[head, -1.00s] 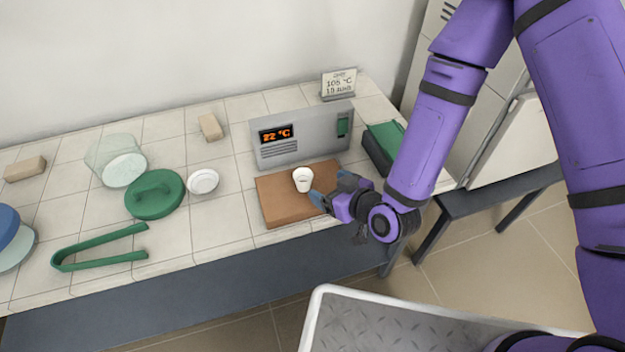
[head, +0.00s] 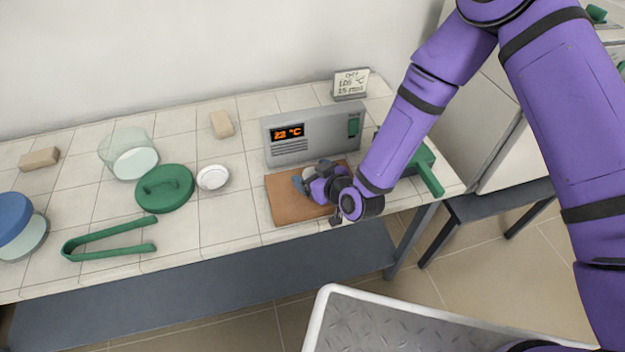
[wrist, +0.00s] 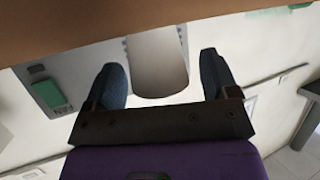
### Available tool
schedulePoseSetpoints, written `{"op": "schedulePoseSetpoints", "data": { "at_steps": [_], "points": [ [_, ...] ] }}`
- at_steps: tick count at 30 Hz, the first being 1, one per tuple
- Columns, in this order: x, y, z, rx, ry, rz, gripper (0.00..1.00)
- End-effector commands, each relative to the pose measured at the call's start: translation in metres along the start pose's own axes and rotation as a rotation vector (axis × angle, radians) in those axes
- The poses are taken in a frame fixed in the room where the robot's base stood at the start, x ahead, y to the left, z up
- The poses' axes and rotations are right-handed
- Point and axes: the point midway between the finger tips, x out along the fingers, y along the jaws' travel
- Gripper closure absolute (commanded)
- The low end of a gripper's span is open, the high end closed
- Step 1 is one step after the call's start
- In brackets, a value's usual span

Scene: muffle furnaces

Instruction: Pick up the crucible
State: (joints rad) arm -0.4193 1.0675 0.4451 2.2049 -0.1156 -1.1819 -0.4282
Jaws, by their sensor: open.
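My gripper is open and not closed on anything.
A grey furnace panel (head: 313,124) with an orange display stands just behind the board. To the left are a white dish (head: 213,178), a green lid (head: 165,189), a glass jar (head: 128,153) and green tongs (head: 105,253). A sign (head: 351,84) stands behind.

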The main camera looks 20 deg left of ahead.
Motion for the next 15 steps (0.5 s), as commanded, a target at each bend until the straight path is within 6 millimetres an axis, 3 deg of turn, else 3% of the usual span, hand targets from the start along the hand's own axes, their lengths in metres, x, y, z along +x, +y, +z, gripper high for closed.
{"op": "schedulePoseSetpoints", "data": {
  "at_steps": [6,12,15],
  "points": [
    [0.0003,0.0,-0.0002,0.0,0.0,0.0,0.22],
    [0.0002,0.0001,-0.0002,0.0,0.0,0.0,0.68],
    [0.0001,0.0001,-0.0003,0.0,0.001,0.0,0.78]
  ]
}}
